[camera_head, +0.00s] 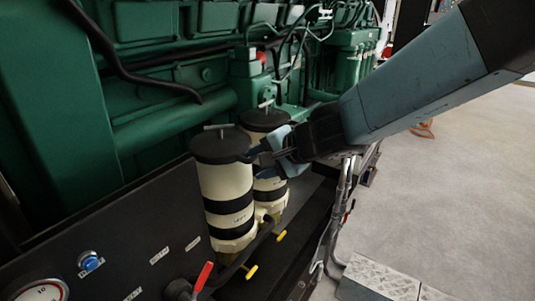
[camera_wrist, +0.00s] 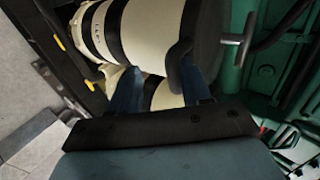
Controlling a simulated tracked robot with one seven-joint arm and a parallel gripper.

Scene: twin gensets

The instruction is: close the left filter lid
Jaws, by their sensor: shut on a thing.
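The left filter is a cream canister (camera_head: 228,190) with black bands, standing upright at the front of the pair. Its black left filter lid (camera_head: 220,147) lies level over the canister top, with a T-shaped handle on it. The lid also shows at the upper right in the wrist view (camera_wrist: 207,35), beside the canister (camera_wrist: 135,30). My gripper (camera_head: 262,151) reaches in from the right at lid height. Its blue fingers (camera_wrist: 160,80) are at the dark curved tab on the lid's edge and shut on it. The exact contact is partly hidden.
A second canister with a black lid (camera_head: 265,118) stands close behind, partly covered by my gripper. The green engine (camera_head: 160,90) fills the back. Yellow valve handles (camera_head: 251,272) and a red lever (camera_head: 203,277) are below. Open floor (camera_head: 450,190) lies to the right.

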